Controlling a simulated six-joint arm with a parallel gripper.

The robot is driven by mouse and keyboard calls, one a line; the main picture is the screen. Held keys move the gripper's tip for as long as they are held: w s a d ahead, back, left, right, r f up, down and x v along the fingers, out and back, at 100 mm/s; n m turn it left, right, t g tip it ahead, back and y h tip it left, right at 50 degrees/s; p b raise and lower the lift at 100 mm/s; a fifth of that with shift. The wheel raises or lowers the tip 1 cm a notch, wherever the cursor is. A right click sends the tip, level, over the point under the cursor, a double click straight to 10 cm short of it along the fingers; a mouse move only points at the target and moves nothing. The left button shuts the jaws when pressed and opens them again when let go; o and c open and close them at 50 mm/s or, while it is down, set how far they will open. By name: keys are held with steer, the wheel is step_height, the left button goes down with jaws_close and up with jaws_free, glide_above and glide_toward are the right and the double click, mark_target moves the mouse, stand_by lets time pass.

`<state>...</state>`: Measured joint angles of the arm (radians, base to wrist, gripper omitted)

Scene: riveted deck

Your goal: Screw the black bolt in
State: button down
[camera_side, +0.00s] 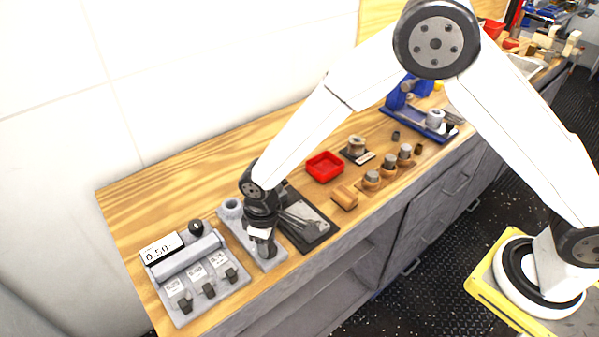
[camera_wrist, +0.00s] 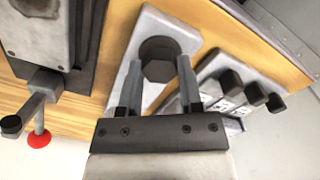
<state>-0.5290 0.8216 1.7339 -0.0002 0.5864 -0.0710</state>
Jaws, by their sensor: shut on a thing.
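The black bolt (camera_wrist: 160,68) shows its dark hex head in the wrist view, over a round dark collar on a light grey plate (camera_wrist: 185,36). My gripper (camera_wrist: 159,80) has one finger on each side of the head and is shut on it. In the side view my gripper (camera_side: 264,239) points down over the front part of the grey plate (camera_side: 272,265). The bolt is mostly hidden there by the fingers. The shank and thread are hidden, so I cannot tell how deep the bolt sits.
A grey ring (camera_side: 231,206) stands at the plate's back end. A device with a display and several dark levers (camera_side: 190,272) is close on the left. A dark vise-like fixture (camera_side: 306,222) is close on the right, with a red tray (camera_side: 324,166) behind it. The bench's front edge is near.

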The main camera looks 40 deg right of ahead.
steer(key=m, duration=0.4)
steer(key=shift+r+m, duration=0.15)
steer(key=shift+m, duration=0.15)
steer(key=m, duration=0.4)
steer(key=shift+m, duration=0.3)
steer(key=m, duration=0.4)
steer(key=shift+w+m, duration=0.1)
steer(key=shift+m, duration=0.2)
steer(key=m, duration=1.3)
steer(key=shift+m, duration=0.3)
steer(key=m, duration=0.4)
steer(key=shift+r, duration=0.1)
steer(key=shift+w+m, duration=0.1)
steer(key=shift+m, duration=1.8)
